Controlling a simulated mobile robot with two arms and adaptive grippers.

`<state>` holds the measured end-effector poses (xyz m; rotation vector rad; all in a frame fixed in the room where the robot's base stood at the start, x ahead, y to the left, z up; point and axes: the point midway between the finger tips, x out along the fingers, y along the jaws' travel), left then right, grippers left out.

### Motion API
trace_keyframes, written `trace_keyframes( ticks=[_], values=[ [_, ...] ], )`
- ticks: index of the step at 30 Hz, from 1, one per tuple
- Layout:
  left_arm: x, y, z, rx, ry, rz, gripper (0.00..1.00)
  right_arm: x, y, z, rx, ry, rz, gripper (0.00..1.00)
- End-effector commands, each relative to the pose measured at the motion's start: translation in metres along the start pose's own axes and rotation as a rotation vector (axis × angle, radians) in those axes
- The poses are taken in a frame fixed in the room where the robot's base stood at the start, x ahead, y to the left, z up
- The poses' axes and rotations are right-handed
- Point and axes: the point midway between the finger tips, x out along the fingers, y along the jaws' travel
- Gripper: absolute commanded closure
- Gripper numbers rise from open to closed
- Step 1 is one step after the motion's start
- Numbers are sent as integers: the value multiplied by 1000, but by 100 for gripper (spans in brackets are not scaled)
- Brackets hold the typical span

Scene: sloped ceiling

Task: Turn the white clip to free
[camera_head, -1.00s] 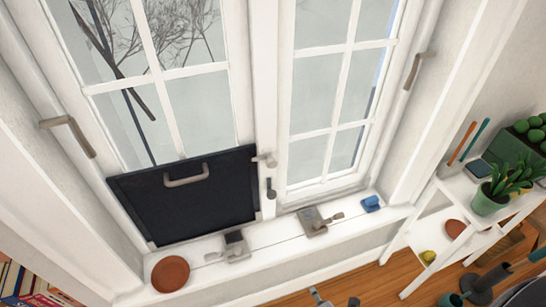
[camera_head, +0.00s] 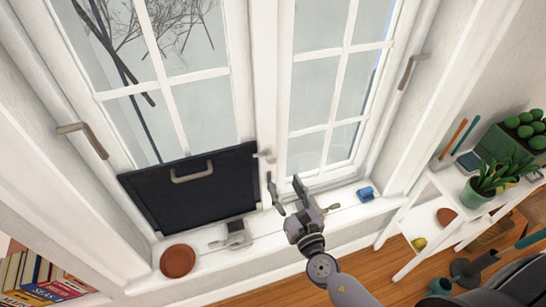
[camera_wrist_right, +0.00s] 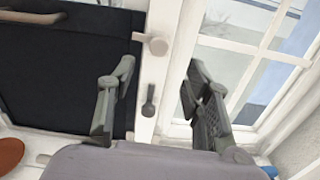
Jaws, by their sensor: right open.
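The white clip (camera_head: 266,156) sits on the window's middle post, at the upper right corner of the black panel (camera_head: 158,205). In the right wrist view the white clip (camera_wrist_right: 154,45) lies about level, its arm pointing left to the panel's edge. My right gripper (camera_head: 284,178) is open and empty in front of the post, below the clip in the head view. In the wrist view its two fingers (camera_wrist_right: 160,65) stand apart on either side of the post, with the clip ahead between them. Contact is not visible. My left gripper is out of view.
A dark clip (camera_wrist_right: 149,102) is on the post below the white one. The sill holds a terracotta saucer (camera_head: 177,261), a grey latch (camera_head: 235,235) and a blue object (camera_head: 366,193). A white shelf (camera_head: 400,243) with plants stands at right.

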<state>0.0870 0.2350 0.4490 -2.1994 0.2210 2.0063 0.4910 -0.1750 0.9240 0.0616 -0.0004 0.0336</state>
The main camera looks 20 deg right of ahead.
Motion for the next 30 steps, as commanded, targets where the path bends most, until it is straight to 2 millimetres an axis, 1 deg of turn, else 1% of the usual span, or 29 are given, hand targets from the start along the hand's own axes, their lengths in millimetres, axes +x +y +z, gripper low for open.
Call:
trace_keyframes(
  ticks=[1, 3, 9, 12, 15, 20, 27, 28, 30],
  values=[
    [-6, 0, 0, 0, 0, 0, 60, 13, 0, 4, 1, -2, -1, 54],
    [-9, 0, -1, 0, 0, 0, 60, 28, 0, 3, 2, -1, 0, 54],
    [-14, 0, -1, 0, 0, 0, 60, 69, 1, 1, 2, 0, 1, 54],
    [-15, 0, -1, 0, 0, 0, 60, 84, 0, 1, 1, 0, 1, 54],
    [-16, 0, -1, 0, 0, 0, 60, 95, 0, 0, 3, 0, 0, 54],
    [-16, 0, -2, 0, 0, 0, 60, 103, 0, 0, 3, 1, 0, 54],
    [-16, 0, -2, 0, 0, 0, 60, 103, 0, -1, 3, 2, 1, 54],
    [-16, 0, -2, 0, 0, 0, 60, 103, 0, -1, 3, 2, 0, 55],
    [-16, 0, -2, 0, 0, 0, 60, 103, 0, -1, 3, 2, 1, 60]
  ],
)
